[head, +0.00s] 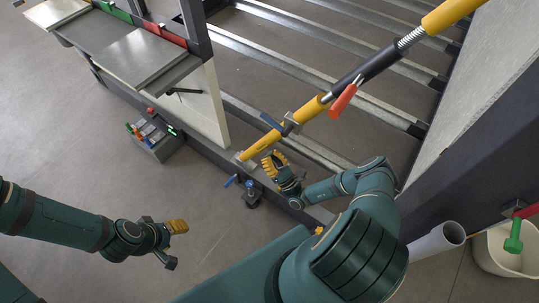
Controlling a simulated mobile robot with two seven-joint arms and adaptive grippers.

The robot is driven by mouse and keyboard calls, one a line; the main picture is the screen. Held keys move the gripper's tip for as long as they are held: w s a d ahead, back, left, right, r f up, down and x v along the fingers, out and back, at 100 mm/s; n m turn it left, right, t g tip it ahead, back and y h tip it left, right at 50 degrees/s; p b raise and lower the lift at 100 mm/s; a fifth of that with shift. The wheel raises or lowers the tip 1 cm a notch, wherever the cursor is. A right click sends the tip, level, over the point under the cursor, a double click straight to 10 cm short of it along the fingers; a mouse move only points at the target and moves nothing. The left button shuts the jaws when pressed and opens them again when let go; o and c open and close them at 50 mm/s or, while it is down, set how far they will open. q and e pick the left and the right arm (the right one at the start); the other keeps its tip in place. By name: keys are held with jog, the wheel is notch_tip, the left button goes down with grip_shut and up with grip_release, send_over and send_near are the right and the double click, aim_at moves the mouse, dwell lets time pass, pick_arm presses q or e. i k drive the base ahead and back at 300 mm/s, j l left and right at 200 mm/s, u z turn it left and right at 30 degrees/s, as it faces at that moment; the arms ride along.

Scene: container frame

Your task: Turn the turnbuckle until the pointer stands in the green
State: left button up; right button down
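The turnbuckle is a slanting yellow rod with a black middle sleeve (370,73), threaded ends and a red handle (343,99). Its lower end (250,152) meets a bracket on the frame's bottom rail. A strip with green (115,12) and red (166,34) parts runs along the panel at upper left; I cannot make out a pointer for certain. My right gripper (275,163), with yellow finger pads, is beside the rod's lower end, well below the red handle. My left gripper (178,227) is over the floor, away from the turnbuckle. Both seem empty; their finger gaps are unclear.
A blue-handled clamp (289,124) sits around the lower rod. A blue-levered fitting (250,190) stands by the rail. A small box (154,137) of coloured items is left. A grey pipe (437,243) and white bucket (497,252) are lower right.

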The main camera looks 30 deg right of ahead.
aim_at(351, 90)
jog(key=k+j, duration=0.75)
jog(key=k, duration=0.1)
